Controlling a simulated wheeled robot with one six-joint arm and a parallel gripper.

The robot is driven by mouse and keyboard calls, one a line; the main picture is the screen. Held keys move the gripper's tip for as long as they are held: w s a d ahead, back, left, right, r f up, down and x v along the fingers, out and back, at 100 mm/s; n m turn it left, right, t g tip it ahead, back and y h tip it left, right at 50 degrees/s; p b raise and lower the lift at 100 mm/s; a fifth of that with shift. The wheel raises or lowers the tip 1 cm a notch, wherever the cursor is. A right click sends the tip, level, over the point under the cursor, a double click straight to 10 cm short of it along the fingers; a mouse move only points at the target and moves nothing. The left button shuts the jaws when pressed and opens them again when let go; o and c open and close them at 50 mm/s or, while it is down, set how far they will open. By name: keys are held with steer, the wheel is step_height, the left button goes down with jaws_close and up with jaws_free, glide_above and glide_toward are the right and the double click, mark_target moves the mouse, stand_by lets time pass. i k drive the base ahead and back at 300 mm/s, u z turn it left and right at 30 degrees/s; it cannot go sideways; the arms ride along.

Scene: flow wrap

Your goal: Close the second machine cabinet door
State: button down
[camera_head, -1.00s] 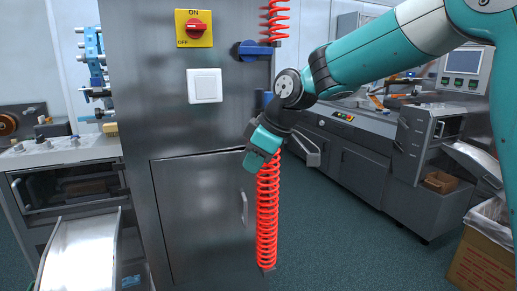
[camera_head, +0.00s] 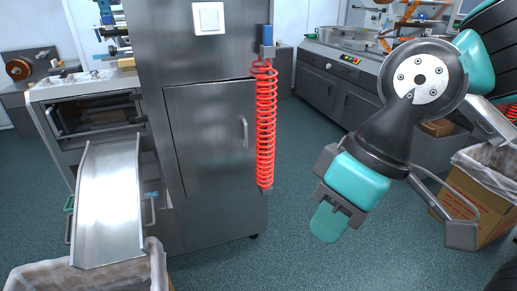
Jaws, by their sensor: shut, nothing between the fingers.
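A grey metal cabinet door (camera_head: 200,135) with a vertical handle (camera_head: 244,132) on its right side is on the front of the tall steel cabinet (camera_head: 215,215). A thin dark line runs along its top and left edges; I cannot tell whether it is fully flush. My gripper (camera_head: 328,222) is right of this cabinet, pointing down and left over the floor. It is shut and empty, apart from the door and handle. Other grey cabinet doors (camera_head: 318,90) are under the long machine behind; my arm hides part of that machine.
A red coiled hose (camera_head: 265,125) hangs at the cabinet's right edge, between the handle and my gripper. A metal chute (camera_head: 110,205) stands at left above a lined bin (camera_head: 30,278). A cardboard box (camera_head: 480,205) is at right. The floor (camera_head: 285,230) between is clear.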

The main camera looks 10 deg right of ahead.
mark_target(214, 125)
steer(key=z, duration=0.9)
steer(key=i, duration=0.7)
steer(key=u, duration=1.65)
